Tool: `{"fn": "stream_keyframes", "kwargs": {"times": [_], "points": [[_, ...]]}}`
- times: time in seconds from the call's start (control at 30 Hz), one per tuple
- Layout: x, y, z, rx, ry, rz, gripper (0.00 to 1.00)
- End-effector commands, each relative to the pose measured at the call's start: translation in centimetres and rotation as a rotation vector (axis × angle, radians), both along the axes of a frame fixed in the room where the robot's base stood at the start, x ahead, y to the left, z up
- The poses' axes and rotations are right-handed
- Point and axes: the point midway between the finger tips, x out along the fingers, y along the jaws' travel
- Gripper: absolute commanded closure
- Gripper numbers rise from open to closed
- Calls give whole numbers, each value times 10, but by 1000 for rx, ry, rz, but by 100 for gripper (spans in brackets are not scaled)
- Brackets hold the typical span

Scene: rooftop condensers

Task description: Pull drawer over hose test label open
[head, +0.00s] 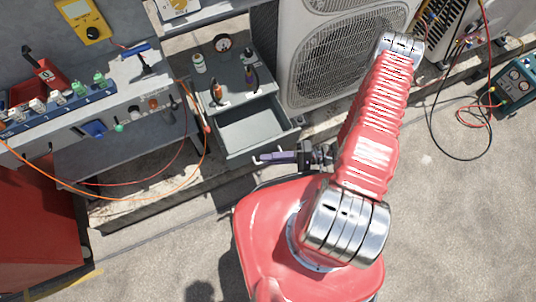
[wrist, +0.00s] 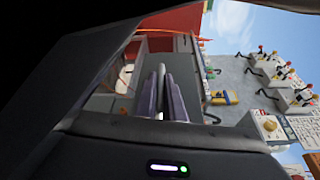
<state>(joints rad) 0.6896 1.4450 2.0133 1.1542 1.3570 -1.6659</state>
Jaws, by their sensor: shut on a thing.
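The grey drawer (head: 262,128) stands pulled out of the grey cabinet below its top, and its empty inside shows. My gripper (head: 262,158) is at the drawer's front face, on the near side, with its purple-grey fingers pointing left. In the wrist view the fingers (wrist: 165,98) are close together around a pale bar, which I take for the drawer's handle. The handle is hidden in the head view. No hose test label can be read in either view.
Bottles and a gauge (head: 223,43) stand on the cabinet top. A condenser unit (head: 345,58) is close on the right. A workbench with an orange hose (head: 150,200) hanging in a loop is on the left. A red cabinet (head: 35,225) stands lower left. Open floor lies at the right.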

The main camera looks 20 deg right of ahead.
Motion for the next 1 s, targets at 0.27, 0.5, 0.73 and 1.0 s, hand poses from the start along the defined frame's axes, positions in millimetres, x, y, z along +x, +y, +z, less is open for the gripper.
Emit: {"fn": "stream_keyframes", "kwargs": {"times": [0.27, 0.5, 0.73, 1.0], "points": [[1, -1, -3, -11, 2, 1, 100], [1, 0, -2, -8, 1, 3, 75], [1, 0, -1, -6, 0, 4, 73], [0, -2, -1, -5, -1, 3, 73]]}}
